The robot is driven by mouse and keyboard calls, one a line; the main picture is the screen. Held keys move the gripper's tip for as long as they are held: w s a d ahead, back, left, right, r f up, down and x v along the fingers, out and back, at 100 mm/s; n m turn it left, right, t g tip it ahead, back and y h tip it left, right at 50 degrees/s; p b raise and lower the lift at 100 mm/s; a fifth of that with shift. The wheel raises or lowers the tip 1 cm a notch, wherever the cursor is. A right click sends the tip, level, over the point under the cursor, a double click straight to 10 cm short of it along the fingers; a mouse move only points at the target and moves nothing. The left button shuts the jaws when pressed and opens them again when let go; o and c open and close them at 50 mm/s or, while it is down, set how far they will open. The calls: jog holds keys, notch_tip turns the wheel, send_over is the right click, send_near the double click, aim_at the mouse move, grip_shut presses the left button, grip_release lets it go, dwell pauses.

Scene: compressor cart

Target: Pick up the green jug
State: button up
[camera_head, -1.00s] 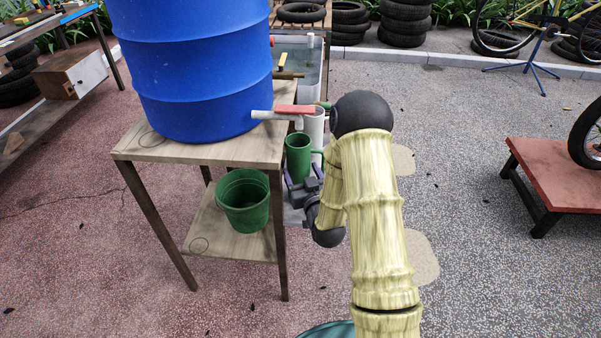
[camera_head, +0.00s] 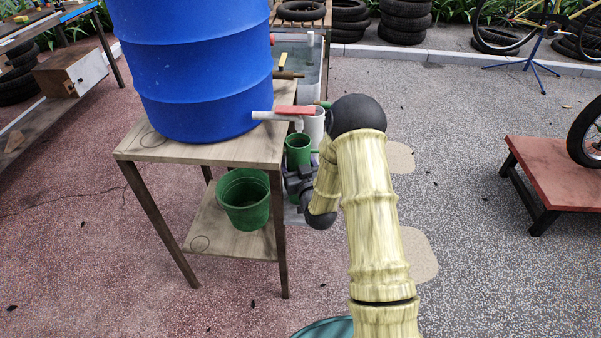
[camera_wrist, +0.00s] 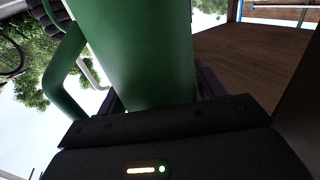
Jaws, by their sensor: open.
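The green jug (camera_head: 298,148) stands beside the right side of the wooden barrel stand, below the barrel's tap.
A blue barrel (camera_head: 195,70) sits on the wooden stand (camera_head: 145,152). Its tap (camera_head: 290,112), with a red handle, juts out above the jug. A green bucket (camera_head: 243,200) is on the lower shelf. A white cylinder (camera_head: 314,126) stands just behind.

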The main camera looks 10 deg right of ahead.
jog(key=shift+c, duration=0.2)
jog(key=c, duration=1.4)
jog(key=shift+r, duration=0.25)
